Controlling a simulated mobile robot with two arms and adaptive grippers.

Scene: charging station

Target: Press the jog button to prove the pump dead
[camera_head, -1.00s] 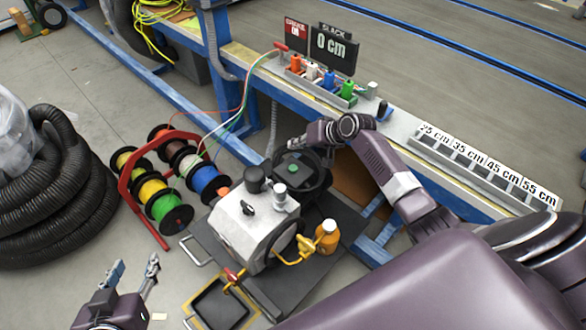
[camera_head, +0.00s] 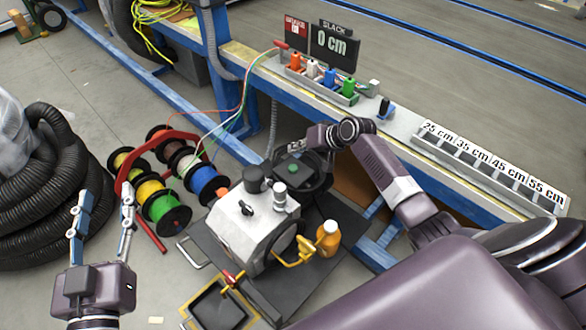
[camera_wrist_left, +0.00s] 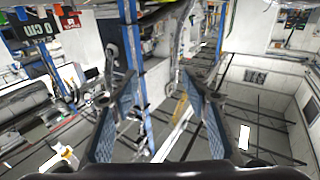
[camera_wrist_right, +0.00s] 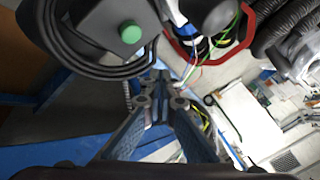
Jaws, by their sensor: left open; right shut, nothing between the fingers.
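The green jog button (camera_head: 293,168) sits on a dark box behind the white-topped pump (camera_head: 255,225). In the right wrist view the green button (camera_wrist_right: 130,32) shows at the upper left, on its grey box. My right gripper (camera_head: 294,147) is shut and empty, just beyond the button and close to it in the head view. Its closed fingertips (camera_wrist_right: 160,85) point below and right of the button, and I see no contact. My left gripper (camera_head: 105,205) is open and empty over the floor at the left, far from the pump; its spread fingers show in the left wrist view (camera_wrist_left: 160,100).
A red rack of wire spools (camera_head: 150,240) stands left of the pump. An orange bottle (camera_head: 328,238) and a black tray (camera_head: 218,308) are beside it. The blue-framed bench (camera_head: 400,140) runs behind, with a "0 cm" slack display (camera_head: 333,46). Black hose coils (camera_head: 45,235) lie left.

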